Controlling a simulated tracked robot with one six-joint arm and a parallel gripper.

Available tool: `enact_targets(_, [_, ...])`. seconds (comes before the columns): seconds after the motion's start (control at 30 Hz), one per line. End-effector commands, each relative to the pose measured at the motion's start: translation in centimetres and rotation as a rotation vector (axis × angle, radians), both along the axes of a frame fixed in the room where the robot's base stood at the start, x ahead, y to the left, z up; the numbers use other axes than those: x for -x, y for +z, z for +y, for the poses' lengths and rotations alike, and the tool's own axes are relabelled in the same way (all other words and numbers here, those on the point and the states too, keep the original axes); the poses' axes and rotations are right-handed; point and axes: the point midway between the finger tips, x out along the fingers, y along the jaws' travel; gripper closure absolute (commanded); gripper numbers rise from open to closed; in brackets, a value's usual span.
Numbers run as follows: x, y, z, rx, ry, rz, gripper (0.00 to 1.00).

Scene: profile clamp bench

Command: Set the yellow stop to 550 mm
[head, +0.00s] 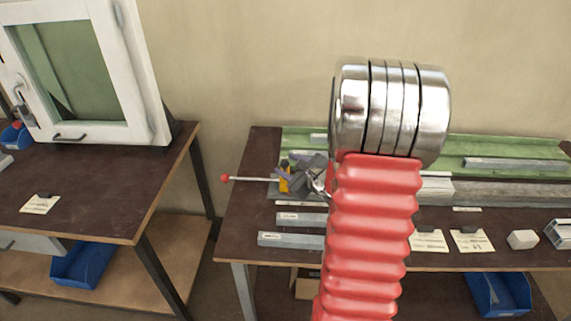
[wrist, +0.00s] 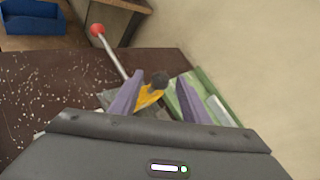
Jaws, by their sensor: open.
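The yellow stop (head: 284,180) is a small yellow piece at the left end of the clamp bench, mostly hidden by my gripper in the head view. In the wrist view the yellow stop (wrist: 150,97) has a dark round knob (wrist: 160,78) on top. My gripper (head: 308,165) is at the stop. In the wrist view its two purple-grey fingers (wrist: 157,98) are apart, with the yellow piece and knob between them. I cannot tell whether either finger touches it. A steel lever with a red ball (wrist: 97,30) reaches out beyond the stop. No scale reading is legible.
A green rail bed (head: 510,148) runs along the back of the bench, with a grey profile (head: 515,164) on it. Further profiles (head: 290,240) lie at the front left. My red arm hides the middle.

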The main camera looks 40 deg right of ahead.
Motion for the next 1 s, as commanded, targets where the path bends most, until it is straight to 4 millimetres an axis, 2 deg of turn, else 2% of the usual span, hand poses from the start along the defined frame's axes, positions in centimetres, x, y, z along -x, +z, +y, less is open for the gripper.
enact_targets(0.6, [8.3,3.1,1.2,0.001,-0.003,-0.002,0.58])
enact_targets(0.8, [9.7,3.5,1.5,0.0,-0.001,0.0,0.58])
enact_targets(1.0, [9.8,3.5,1.6,0.0,0.0,0.0,0.58])
